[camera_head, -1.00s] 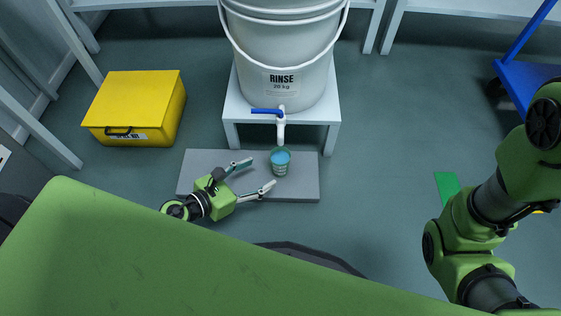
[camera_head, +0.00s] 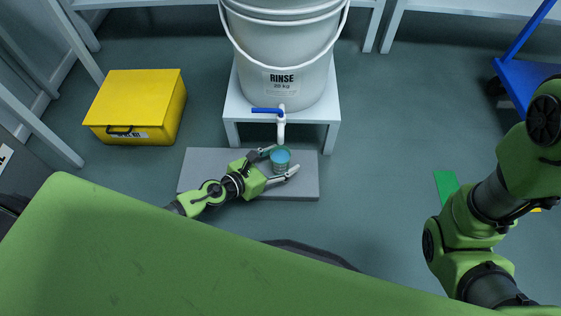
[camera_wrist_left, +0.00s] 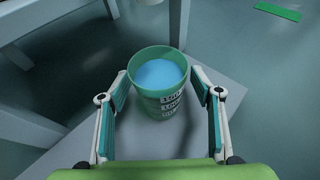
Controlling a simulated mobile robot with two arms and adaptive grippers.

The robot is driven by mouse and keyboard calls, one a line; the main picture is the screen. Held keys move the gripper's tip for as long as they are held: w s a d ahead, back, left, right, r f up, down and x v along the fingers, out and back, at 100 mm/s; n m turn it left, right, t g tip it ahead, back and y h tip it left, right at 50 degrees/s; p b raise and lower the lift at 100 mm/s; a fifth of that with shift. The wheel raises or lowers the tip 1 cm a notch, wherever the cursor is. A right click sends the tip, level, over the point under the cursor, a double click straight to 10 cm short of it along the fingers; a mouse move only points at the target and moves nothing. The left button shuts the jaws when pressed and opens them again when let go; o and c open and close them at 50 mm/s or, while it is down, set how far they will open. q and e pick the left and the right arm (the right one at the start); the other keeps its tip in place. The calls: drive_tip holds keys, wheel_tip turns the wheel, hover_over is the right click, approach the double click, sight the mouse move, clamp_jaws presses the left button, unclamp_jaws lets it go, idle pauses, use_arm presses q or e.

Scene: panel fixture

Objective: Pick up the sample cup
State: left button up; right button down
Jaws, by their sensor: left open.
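The sample cup (camera_head: 281,160) is green, holds blue liquid and stands upright on a grey slab (camera_head: 308,184) below the tap. My left gripper (camera_head: 278,163) is open, with one finger on each side of the cup. In the left wrist view the fingers (camera_wrist_left: 160,93) flank the cup with small gaps showing. My right arm shows at the right edge, but its gripper is out of view.
A white RINSE bucket (camera_head: 283,50) stands on a white stand (camera_head: 233,108). Its tap (camera_head: 281,127) with a blue lever hangs just behind the cup. A yellow box (camera_head: 137,100) is at left. A blue cart (camera_head: 530,80) is at far right.

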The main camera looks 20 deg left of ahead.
use_arm(q)
drive_tip(key=c, duration=1.4)
drive_tip(key=shift+c, duration=0.3)
drive_tip(key=shift+r, duration=0.25)
